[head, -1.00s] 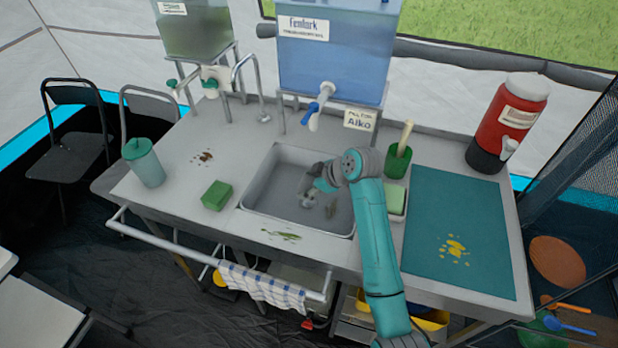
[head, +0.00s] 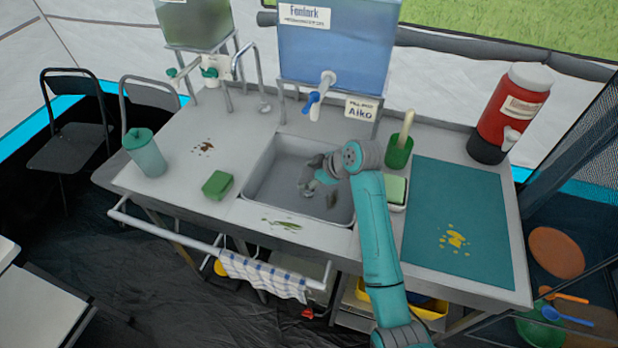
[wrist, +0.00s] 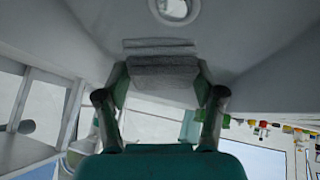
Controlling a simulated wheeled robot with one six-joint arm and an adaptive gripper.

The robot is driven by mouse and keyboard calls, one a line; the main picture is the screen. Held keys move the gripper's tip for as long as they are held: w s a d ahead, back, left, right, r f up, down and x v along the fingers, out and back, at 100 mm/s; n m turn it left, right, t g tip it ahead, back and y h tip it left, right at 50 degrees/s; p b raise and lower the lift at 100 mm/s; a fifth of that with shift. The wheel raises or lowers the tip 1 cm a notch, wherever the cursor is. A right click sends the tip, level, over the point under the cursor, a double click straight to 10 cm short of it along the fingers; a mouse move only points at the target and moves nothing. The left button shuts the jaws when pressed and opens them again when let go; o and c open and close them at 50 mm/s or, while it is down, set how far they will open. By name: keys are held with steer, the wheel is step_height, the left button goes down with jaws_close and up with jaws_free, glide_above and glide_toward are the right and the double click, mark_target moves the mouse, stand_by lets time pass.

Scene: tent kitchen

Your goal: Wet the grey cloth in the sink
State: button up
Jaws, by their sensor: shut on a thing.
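The grey cloth (wrist: 163,75) is a folded, ribbed-looking piece between my gripper's fingers in the wrist view. My gripper (head: 308,186) is shut on it, down inside the sink (head: 262,190). In the head view the cloth is too small and too much like the gripper to make out clearly. The sink is a grey metal basin with no standing water that I can see. In the wrist view a round drain (wrist: 175,8) shows past the cloth. I cannot tell whether the cloth is wet.
A blue water tank (head: 335,45) with a blue-handled tap (head: 314,100) stands behind the sink. A curved metal faucet (head: 263,100) is left of it. A green sponge (head: 217,185), green cup (head: 398,152) and soap dish (head: 395,192) flank the basin. A teal mat (head: 455,225) lies right.

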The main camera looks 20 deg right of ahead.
mark_target(310, 175)
steer(key=shift+r, duration=4.3)
step_height(310, 175, up, 4)
